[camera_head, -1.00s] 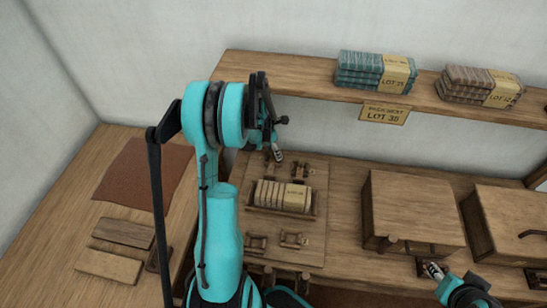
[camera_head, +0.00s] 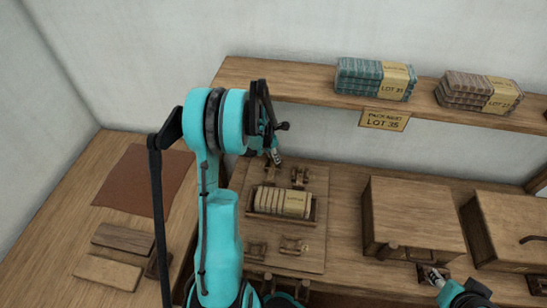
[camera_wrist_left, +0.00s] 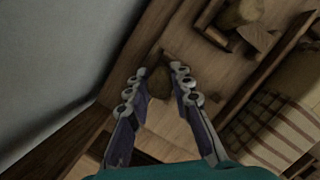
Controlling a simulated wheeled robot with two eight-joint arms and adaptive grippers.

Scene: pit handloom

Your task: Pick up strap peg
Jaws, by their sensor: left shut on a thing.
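My left gripper (camera_head: 276,158) is at the back edge of a wooden board, behind a small tray of cloth. In the left wrist view its fingers (camera_wrist_left: 158,80) are closed on a small brown wooden piece (camera_wrist_left: 156,88), which looks like the strap peg. Most of the peg is hidden between the fingers, and I cannot tell whether it is clear of the board. My right gripper (camera_head: 433,275) is at the lower right, in front of a wooden box; its fingers are too small to read.
The wooden board (camera_head: 313,255) bears several small wooden fittings (camera_head: 300,175) around the cloth bundle (camera_head: 282,201). A wooden box (camera_head: 415,215) stands to the right. A shelf (camera_head: 300,88) with folded cloth (camera_head: 374,79) runs above. A brown mat (camera_head: 142,180) lies left.

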